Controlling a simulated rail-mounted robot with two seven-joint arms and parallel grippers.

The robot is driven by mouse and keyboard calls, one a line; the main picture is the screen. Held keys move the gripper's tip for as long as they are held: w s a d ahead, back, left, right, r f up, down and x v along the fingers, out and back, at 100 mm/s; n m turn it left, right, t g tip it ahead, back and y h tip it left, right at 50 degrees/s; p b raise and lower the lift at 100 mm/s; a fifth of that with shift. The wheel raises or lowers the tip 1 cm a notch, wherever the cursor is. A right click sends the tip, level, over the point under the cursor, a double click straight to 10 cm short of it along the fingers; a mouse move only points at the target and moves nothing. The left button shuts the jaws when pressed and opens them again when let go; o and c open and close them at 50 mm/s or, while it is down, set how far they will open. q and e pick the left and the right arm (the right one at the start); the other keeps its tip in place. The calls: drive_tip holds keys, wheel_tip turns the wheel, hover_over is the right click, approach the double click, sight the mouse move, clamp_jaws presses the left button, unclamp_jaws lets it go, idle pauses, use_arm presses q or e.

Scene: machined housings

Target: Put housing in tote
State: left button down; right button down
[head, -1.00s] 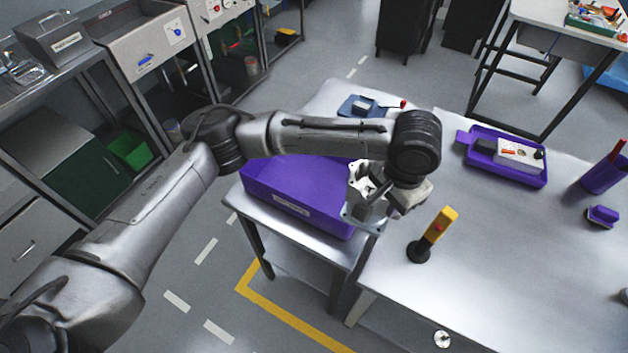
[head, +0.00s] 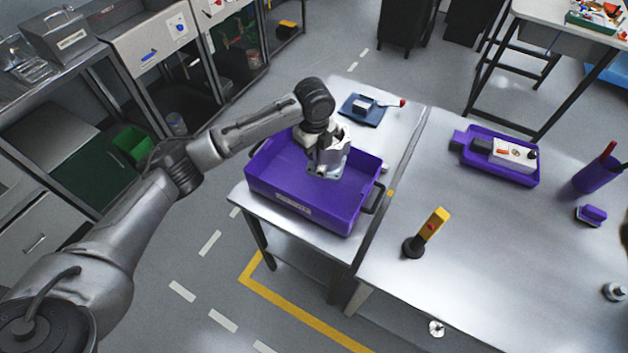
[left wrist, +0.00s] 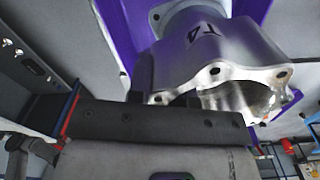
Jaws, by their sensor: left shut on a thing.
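The machined housing is a silvery metal casting with a bored opening and a flange with bolt holes. It fills the upper middle of the left wrist view (left wrist: 205,55) and shows under my left gripper in the head view (head: 328,165). My left gripper (head: 322,150) is shut on the housing and holds it over the purple tote (head: 290,203). I cannot tell whether the housing touches the tote floor. The tote stands on a metal table with a label on its front wall and a dark handle at its right end. My right gripper is not in view.
A yellow control post (head: 432,230) stands on the right table. A purple tray (head: 525,175) with devices and a purple cup (head: 596,176) are farther right. A blue mat (head: 368,115) with a small block lies behind the tote. Shelving lines the left.

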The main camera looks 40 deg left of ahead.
use_arm(q)
drive_tip(key=a+f+m, duration=0.2)
drive_tip(key=a+f, duration=0.2)
drive_tip(key=f, duration=0.6)
drive_tip(key=shift+s+a+f, duration=0.2)
drive_tip(key=shift+s+f, duration=0.1)
drive_tip(key=shift+f, duration=0.1)
drive_tip(key=shift+f, duration=0.1)
drive_tip(key=c, duration=1.5)
unclamp_jaws()
drive_tip(key=shift+f, duration=0.2)
drive_tip(key=o, duration=0.5)
drive_tip(key=shift+c, duration=0.2)
drive_tip(key=shift+r, duration=0.1)
wheel_tip(320, 180, up, 12)
drive_tip(key=shift+p, duration=0.35)
